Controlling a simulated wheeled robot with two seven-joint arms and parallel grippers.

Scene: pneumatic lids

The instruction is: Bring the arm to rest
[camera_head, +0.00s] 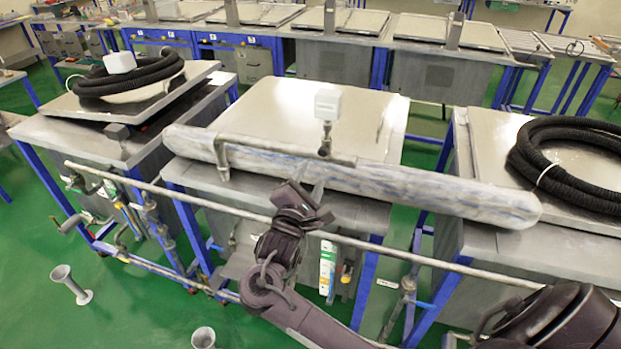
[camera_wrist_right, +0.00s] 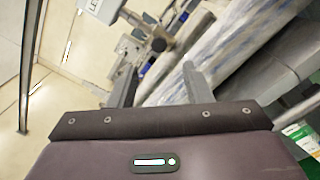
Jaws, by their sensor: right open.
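My right arm comes in from the lower right. Its gripper (camera_head: 308,186) is in front of the middle bench, just below a long wrapped grey-white roll (camera_head: 400,184). The jaws are open, with nothing visible between them. In the right wrist view the two fingers (camera_wrist_right: 160,84) stand apart, with the roll (camera_wrist_right: 230,50) beyond and to the right. I cannot tell whether the fingers touch the roll. The middle bench has a flat metal lid (camera_head: 270,108) that looks lowered. A handle bar (camera_head: 290,153) with a white block (camera_head: 327,104) crosses the roll. My left gripper is not in view.
A thin metal rail (camera_head: 400,256) runs along the bench fronts, close to my right arm. Black hose coils lie on the left bench (camera_head: 130,75) and right bench (camera_head: 560,150). More benches (camera_head: 440,75) stand behind. Green floor (camera_head: 120,310) is open at the lower left.

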